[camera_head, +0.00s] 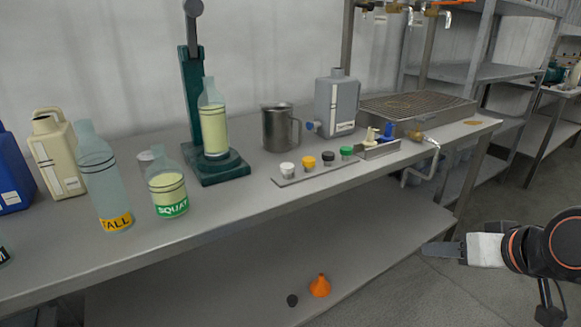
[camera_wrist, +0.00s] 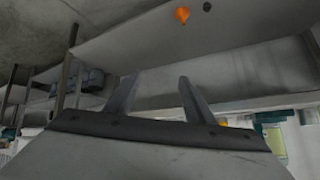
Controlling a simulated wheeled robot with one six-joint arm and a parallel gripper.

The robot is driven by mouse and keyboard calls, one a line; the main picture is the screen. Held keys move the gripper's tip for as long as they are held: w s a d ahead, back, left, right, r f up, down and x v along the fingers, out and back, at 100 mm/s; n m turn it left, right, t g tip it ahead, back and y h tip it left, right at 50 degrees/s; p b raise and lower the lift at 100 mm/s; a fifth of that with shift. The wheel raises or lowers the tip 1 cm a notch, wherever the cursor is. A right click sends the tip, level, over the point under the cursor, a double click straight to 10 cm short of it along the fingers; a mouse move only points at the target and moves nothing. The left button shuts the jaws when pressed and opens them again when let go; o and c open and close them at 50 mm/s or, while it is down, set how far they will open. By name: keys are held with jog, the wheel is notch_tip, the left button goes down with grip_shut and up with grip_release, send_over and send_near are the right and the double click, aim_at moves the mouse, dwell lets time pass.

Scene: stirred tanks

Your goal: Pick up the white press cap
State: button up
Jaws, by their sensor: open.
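The white press cap (camera_head: 287,169) sits at the left end of a small grey strip (camera_head: 318,174) near the front edge of the bench. Yellow (camera_head: 309,162), black (camera_head: 328,157) and green (camera_head: 346,152) caps stand in a row to its right. My gripper (camera_head: 438,250) is far to the right and lower, out over the floor in front of the bench. In the wrist view my gripper (camera_wrist: 158,92) shows two fingers spread apart with nothing between them. I cannot make out the white cap in the wrist view.
A teal press (camera_head: 193,110) holding a bottle (camera_head: 214,125) stands behind left of the caps, with a metal jug (camera_head: 280,128) behind them. TALL (camera_head: 103,185) and SQUAT (camera_head: 167,190) bottles stand left. An orange funnel (camera_head: 320,286) lies on the lower shelf. The bench front is clear.

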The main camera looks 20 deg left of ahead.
jog(key=w+a+r+t+y, duration=0.15)
jog(key=a+r, duration=0.35)
jog(key=a, duration=0.5)
jog(key=w+a+r+t+y, duration=0.1)
jog(key=w+a+r+t, duration=0.2)
jog(key=a+r, duration=0.5)
jog(key=w+a+r+t+y, duration=0.1)
jog(key=w+a+r+t, duration=0.15)
jog(key=a, duration=0.95)
jog(key=s+a+m+h, duration=0.2)
jog(key=s+a, duration=0.2)
jog(key=h, duration=0.5)
send_near(287, 166)
jog(key=w, duration=0.1)
jog(key=w+f, duration=0.1)
jog(key=w, duration=0.1)
jog(key=shift+a+f+t+y, duration=0.1)
jog(key=shift+a+t+y, duration=0.15)
jog(key=shift+t, duration=0.05)
jog(key=shift+d+x, duration=0.1)
jog(key=shift+x, duration=1.2)
jog(key=shift+d+x, duration=0.15)
jog(key=shift+x, duration=1.15)
jog(key=shift+c, duration=0.3)
jog(key=c, duration=1)
